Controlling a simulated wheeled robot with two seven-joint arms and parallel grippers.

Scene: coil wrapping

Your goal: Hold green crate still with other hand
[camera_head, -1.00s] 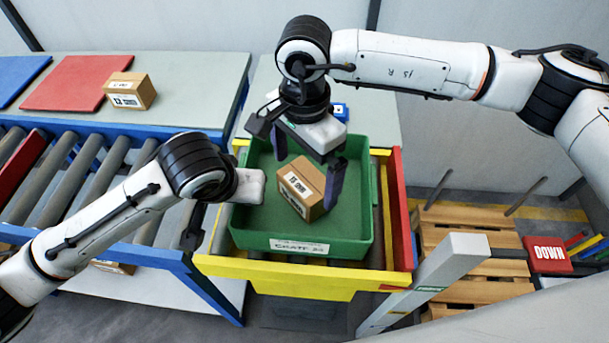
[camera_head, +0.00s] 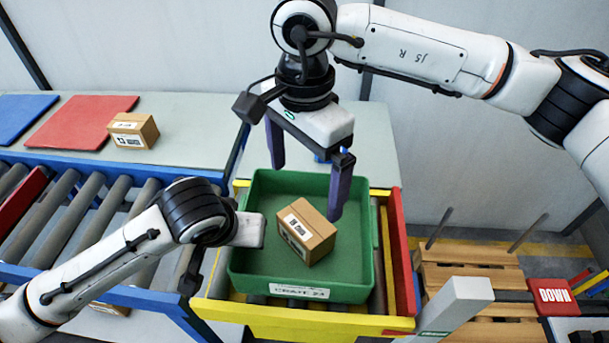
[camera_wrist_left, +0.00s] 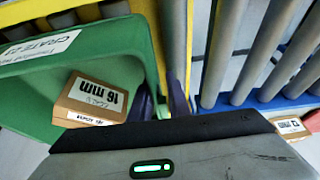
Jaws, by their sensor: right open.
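The green crate (camera_head: 258,215) sits in a yellow-and-red frame in the middle of the head view. A brown box (camera_head: 306,232) lies in it, turned at an angle to the walls; it also shows in the left wrist view (camera_wrist_left: 90,100). My left gripper (camera_wrist_left: 162,103) is at the crate's left wall, one dark finger inside and one outside, close against the rim. In the head view its fingers are hidden. My right gripper (camera_head: 308,190) is open and empty above the back part of the crate, its fingers apart from the box.
A roller conveyor (camera_head: 70,215) runs on the left. Behind it a table holds red (camera_head: 80,122) and blue (camera_head: 22,115) panels and another brown box (camera_head: 133,130). A red DOWN sign (camera_head: 553,296) and wooden pallets (camera_head: 470,272) stand at the right.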

